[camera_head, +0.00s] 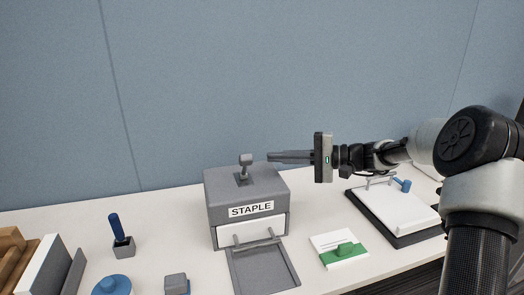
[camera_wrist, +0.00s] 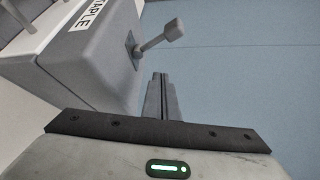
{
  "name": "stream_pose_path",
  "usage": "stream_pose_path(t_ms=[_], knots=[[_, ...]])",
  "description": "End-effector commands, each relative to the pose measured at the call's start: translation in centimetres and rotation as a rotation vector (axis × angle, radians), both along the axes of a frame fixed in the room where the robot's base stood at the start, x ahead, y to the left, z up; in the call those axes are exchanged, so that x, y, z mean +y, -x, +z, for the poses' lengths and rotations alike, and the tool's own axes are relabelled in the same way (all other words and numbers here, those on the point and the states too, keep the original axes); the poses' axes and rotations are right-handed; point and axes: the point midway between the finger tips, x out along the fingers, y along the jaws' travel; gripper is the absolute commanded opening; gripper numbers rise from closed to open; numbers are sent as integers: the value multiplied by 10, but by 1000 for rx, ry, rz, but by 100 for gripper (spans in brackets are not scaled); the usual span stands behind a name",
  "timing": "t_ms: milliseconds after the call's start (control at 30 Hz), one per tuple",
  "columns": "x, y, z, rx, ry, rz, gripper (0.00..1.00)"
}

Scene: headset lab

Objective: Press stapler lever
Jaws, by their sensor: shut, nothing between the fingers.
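The stapler is a grey box (camera_head: 225,201) with a white label reading STAPLE, in the middle of the table in the head view. The grey box also fills the upper left of the wrist view (camera_wrist: 80,65). Its lever (camera_head: 245,162) is a short grey stick with a block-like knob, standing up from a slot in the top. In the wrist view the lever (camera_wrist: 165,36) leans out from its dark base plate. My gripper (camera_head: 270,157) is shut and empty, held level just right of the lever, near knob height. In the head view a small gap shows between fingertips and knob.
A grey tray (camera_head: 262,270) extends from the box front. A white and green card (camera_head: 338,250) lies to its right, and a clipboard-like pad (camera_head: 400,212) further right. A blue-handled item (camera_head: 118,235) stands left. A blue wall (camera_head: 250,80) rises behind the table.

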Motion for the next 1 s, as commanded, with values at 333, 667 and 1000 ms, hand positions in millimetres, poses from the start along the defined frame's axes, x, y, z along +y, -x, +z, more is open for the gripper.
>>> stream_pose_path(t_ms=[333, 667, 1000], knots=[[-29, 5, -7, 0, -1, -1, 0], [-25, 8, -6, -2, 15, 7, 0], [33, 104, 1, -42, 614, 186, 0]])
